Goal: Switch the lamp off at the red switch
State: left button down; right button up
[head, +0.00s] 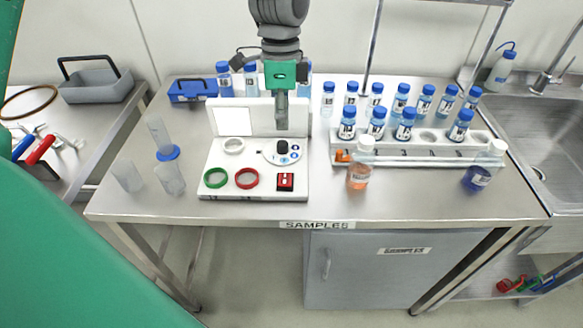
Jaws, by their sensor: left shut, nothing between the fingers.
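The red switch (285,181) is a small red block with a dark marking. It sits at the front right of a white panel (265,188) on the steel table. A bright white square (229,122) shows on the panel's upright back board; I cannot tell for sure whether it is the lamp. My left gripper (282,127) comes down from the top of the picture, pointing downward, with its fingers shut and empty. Its tips are in front of the back board, above and behind the red switch and apart from it. My right gripper is not in view.
A green ring (215,178), a red ring (247,179), a white ring (234,146) and a black knob (282,147) are on the panel. Clear cylinders (170,178) stand to its left. A bottle rack (425,153) and an orange-liquid bottle (359,175) stand to its right.

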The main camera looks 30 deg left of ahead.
pick_arm(q)
send_over(284, 178)
jog(key=d, duration=0.1)
jog(key=f, duration=0.9)
jog(key=shift+s, duration=0.2)
jog(key=f, duration=0.2)
jog(key=a+f+p, duration=0.1)
jog(key=f, duration=0.1)
jog(key=shift+s+f, duration=0.2)
jog(key=shift+f, duration=0.2)
jog(key=shift+a+f, duration=0.2)
jog(key=shift+f, duration=0.1)
jog(key=shift+d+r, duration=0.15)
jog(key=shift+d, duration=0.4)
jog(key=shift+s+d+f+t, duration=0.15)
jog(key=shift+d+f+t, duration=0.05)
jog(key=shift+d+t, duration=0.1)
jog(key=shift+a, duration=0.6)
jog(key=shift+w+a+r+p, duration=0.1)
jog(key=shift+w+a+p, duration=0.05)
jog(key=shift+w, duration=0.25)
jog(key=shift+w+a+r+p, duration=0.1)
jog(key=shift+w+p, duration=0.05)
jog(key=shift+w, duration=0.2)
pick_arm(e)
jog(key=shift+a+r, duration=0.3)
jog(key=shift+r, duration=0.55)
pick_arm(q)
jog(key=shift+d, duration=0.1)
